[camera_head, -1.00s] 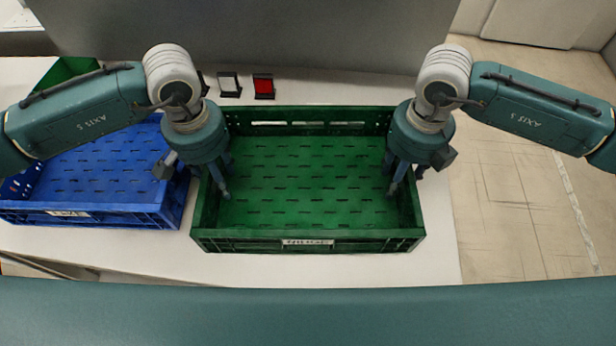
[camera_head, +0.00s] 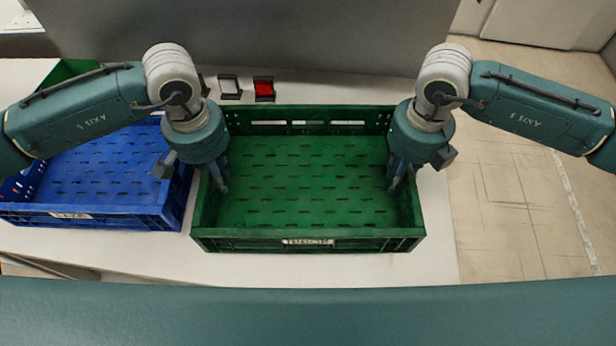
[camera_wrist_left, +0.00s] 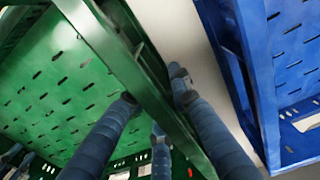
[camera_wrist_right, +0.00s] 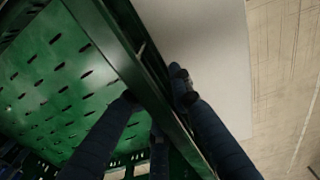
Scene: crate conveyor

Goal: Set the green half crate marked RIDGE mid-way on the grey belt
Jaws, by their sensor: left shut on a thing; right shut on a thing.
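The green half crate (camera_head: 308,243) stands upright on a white surface in the head view, and its floor is empty. Its front label is too blurred to read now. My left gripper (camera_head: 219,188) is shut on the crate's left wall; in the left wrist view its fingers (camera_wrist_left: 155,100) straddle the green rim (camera_wrist_left: 125,70). My right gripper (camera_head: 394,187) is shut on the right wall; in the right wrist view its fingers (camera_wrist_right: 155,100) lie on both sides of the rim (camera_wrist_right: 120,60). No grey belt can be made out.
A blue crate (camera_head: 100,219) stands close to the left of the green one. Part of another green crate (camera_head: 62,72) shows behind it. A red button (camera_head: 264,88) and a white one (camera_head: 229,86) are behind. White surface (camera_head: 439,240) is bare at the right.

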